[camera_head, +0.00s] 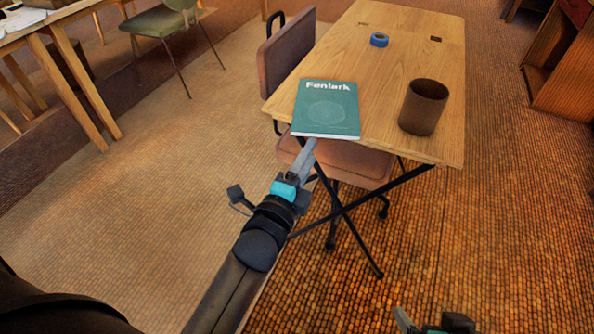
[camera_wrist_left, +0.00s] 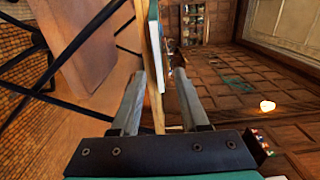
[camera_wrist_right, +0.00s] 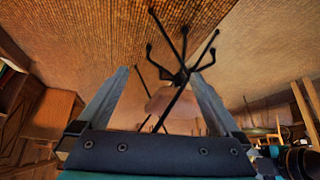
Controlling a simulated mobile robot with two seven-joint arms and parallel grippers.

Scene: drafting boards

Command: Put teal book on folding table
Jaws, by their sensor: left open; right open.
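The teal book (camera_head: 327,107), marked "Fenlark", lies flat on the folding table (camera_head: 400,60), cover up. Its near edge sticks out past the table's near edge. My left gripper (camera_head: 309,146) is at that overhanging edge, with its fingers open. In the left wrist view, the book (camera_wrist_left: 154,45) shows edge-on, with its near end between the two open fingers (camera_wrist_left: 161,85); I cannot tell whether either finger touches it. My right gripper (camera_head: 425,322) is low at the bottom edge of the head view. In the right wrist view its open fingers (camera_wrist_right: 160,75) have nothing between them.
A brown cup (camera_head: 423,107) stands right of the book. A blue tape roll (camera_head: 379,40) lies farther back. An office chair (camera_head: 288,52) is tucked at the table's left side, its seat under the top. The tabletop's middle is clear.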

